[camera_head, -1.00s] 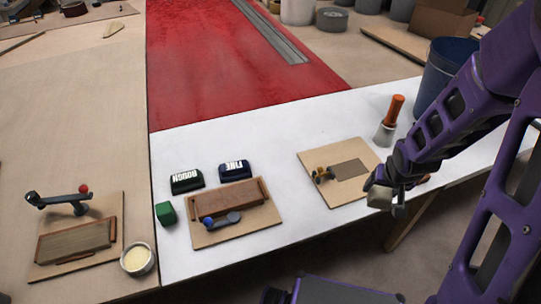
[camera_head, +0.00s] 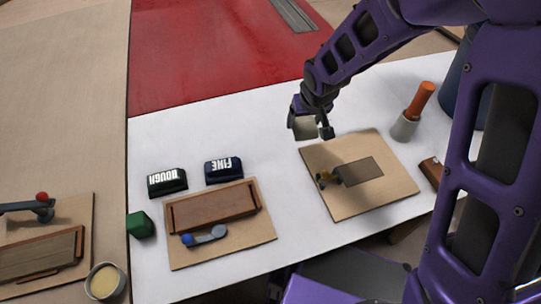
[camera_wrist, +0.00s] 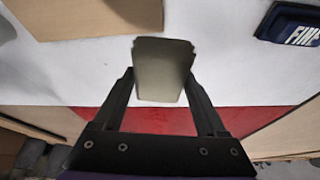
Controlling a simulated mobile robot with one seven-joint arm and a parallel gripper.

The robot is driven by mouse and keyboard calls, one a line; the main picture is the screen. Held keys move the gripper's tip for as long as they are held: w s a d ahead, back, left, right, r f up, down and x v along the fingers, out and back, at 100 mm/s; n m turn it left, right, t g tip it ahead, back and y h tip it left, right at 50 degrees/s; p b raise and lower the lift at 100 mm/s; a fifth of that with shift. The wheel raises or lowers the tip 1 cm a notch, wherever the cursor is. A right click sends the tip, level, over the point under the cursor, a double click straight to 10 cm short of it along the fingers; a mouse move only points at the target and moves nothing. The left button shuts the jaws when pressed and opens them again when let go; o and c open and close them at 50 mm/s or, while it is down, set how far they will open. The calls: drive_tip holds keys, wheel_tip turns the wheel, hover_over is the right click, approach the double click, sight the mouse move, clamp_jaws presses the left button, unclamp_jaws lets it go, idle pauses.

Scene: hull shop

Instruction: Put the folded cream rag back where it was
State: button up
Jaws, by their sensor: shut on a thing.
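The folded cream rag (camera_head: 305,127) is held in my gripper (camera_head: 309,128) above the white tabletop. In the head view it hangs just behind the board with the grey-brown rectangle, at that board's upper left corner. In the wrist view the rag (camera_wrist: 162,70) shows as a pale greyish block between the two black fingers of my gripper (camera_wrist: 163,85), which are shut on it. The white surface shows beyond it; I cannot tell the exact height.
A wooden board (camera_head: 390,197) bears a grey-brown patch. An orange-handled brush (camera_head: 415,108) stands to its right. The dark FINE block (camera_head: 224,169) and ROUGH block (camera_head: 167,181) stand left, behind another board (camera_head: 262,237). A green block (camera_head: 140,225) is at the table's left edge. White surface between the boards is clear.

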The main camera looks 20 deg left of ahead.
drive_tip(key=s+a+n, duration=0.2)
drive_tip(key=s+a, duration=0.2)
drive_tip(key=a, duration=0.4)
drive_tip(key=b, duration=0.2)
hover_over(267, 150)
drive_tip(key=s, duration=0.1)
drive_tip(key=shift+y, duration=0.3)
drive_tip(key=f, duration=0.3)
drive_tip(key=d+f, duration=0.1)
drive_tip(key=f, duration=0.1)
drive_tip(key=shift+s+f, duration=0.1)
drive_tip(key=shift+f+b, duration=0.35)
drive_tip(key=shift+f, duration=1.9)
drive_tip(key=shift+f, duration=0.1)
drive_tip(key=shift+f+b, duration=0.15)
drive_tip(key=shift+b, duration=0.15)
drive_tip(key=o, duration=1.2)
drive_tip(key=shift+o, duration=0.2)
drive_tip(key=shift+r, duration=0.2)
